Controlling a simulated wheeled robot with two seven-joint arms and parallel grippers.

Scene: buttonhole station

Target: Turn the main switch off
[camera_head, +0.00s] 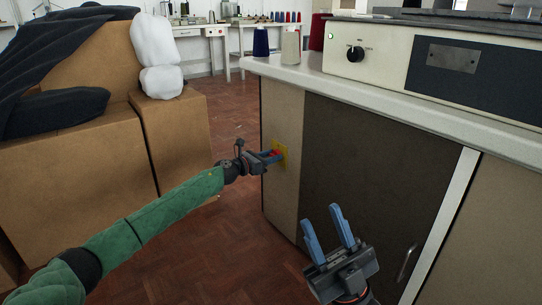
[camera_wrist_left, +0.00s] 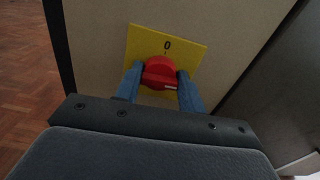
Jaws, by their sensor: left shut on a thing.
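The main switch is a red rotary knob (camera_wrist_left: 160,72) on a yellow plate (camera_wrist_left: 195,52), fixed to the side panel of the cabinet. The plate carries a "0" at its top in the left wrist view. A pale mark on the knob lies toward its right side, not at the "0". My left gripper (camera_head: 273,156) reaches the switch, its blue fingers one on each side of the knob and shut on it. In the head view the fingers hide part of the knob (camera_head: 276,153). My right gripper (camera_head: 331,233) is open and empty in front of the cabinet door.
The cabinet's pale worktop (camera_head: 385,92) carries a machine with a black dial (camera_head: 355,53) and thread cones (camera_head: 290,45). Cardboard boxes (camera_head: 75,165) with dark cloth and white bundles stand at the left. Wooden floor (camera_head: 228,110) is clear between them.

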